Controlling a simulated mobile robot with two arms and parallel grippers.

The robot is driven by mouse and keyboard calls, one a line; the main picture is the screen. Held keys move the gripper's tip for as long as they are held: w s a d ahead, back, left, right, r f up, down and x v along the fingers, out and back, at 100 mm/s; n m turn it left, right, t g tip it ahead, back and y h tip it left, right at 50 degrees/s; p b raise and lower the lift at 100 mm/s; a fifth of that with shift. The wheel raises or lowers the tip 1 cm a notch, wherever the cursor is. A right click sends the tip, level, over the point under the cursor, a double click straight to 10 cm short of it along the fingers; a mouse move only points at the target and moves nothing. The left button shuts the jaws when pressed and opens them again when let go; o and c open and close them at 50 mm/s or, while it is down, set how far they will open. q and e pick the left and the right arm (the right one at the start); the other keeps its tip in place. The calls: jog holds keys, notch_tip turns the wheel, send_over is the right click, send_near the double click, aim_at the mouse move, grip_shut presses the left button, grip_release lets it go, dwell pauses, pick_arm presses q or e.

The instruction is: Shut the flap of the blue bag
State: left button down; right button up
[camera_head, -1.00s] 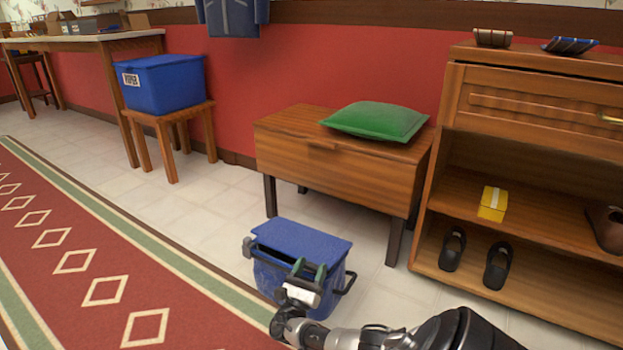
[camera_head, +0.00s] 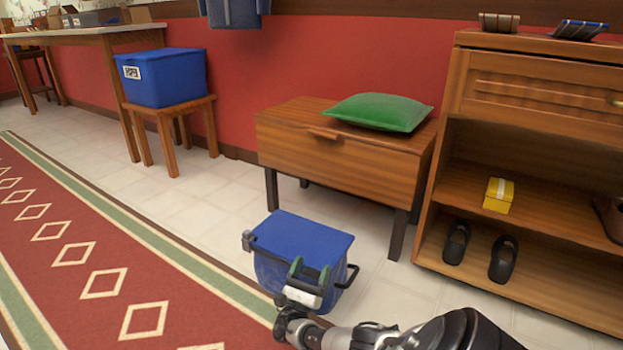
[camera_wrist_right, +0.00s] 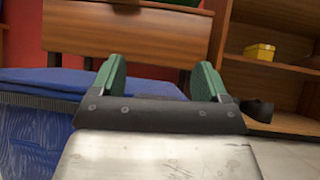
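The blue bag (camera_head: 275,268) stands on the tiled floor in front of the wooden bench, and its side also shows in the right wrist view (camera_wrist_right: 35,140). Its flat blue flap (camera_head: 303,238) lies across the top, and no dark gap shows under its front edge. My right gripper (camera_head: 310,270) is at the bag's near right side, close to the flap's front edge. Its green fingers stand apart with nothing between them, as the right wrist view (camera_wrist_right: 158,78) shows. I cannot tell whether it touches the bag. My left gripper is not in view.
A wooden bench (camera_head: 330,165) with a green cushion (camera_head: 380,111) stands behind the bag. An open shoe cabinet (camera_head: 455,190) is at the right. A blue box (camera_head: 163,80) sits on a stool (camera_head: 165,114) at the left. Clear floor and a red runner (camera_head: 60,250) lie left of the bag.

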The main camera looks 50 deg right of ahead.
jog(key=v, duration=1.1)
jog(key=shift+b, duration=0.45)
jog(key=shift+r, duration=0.1)
